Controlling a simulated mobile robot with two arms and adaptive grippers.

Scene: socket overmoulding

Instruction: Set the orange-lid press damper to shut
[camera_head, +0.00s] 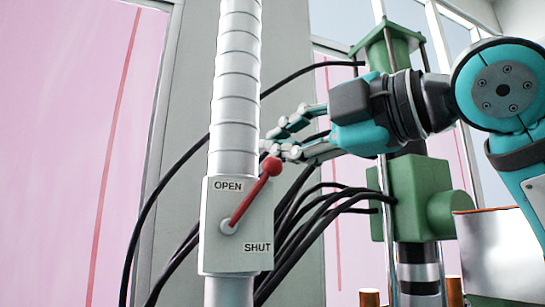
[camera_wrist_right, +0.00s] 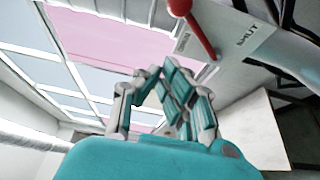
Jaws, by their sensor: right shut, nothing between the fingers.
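The damper is a pale grey box (camera_head: 240,262) on a vertical silver duct, marked OPEN at its upper left and SHUT at its lower right. The lever (camera_wrist_right: 198,32) also shows at the top of the right wrist view. My right gripper (camera_head: 273,141) is shut and empty, its fingertips just above the red ball in the head view. I cannot tell whether they touch it; the wrist view shows them apart. My left gripper is out of view.
The ribbed duct (camera_head: 237,80) rises above the box. Black cables (camera_head: 310,215) curve behind it. A green machine (camera_head: 405,190) stands at the right behind my right arm, with orange-brown posts (camera_head: 370,298) below.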

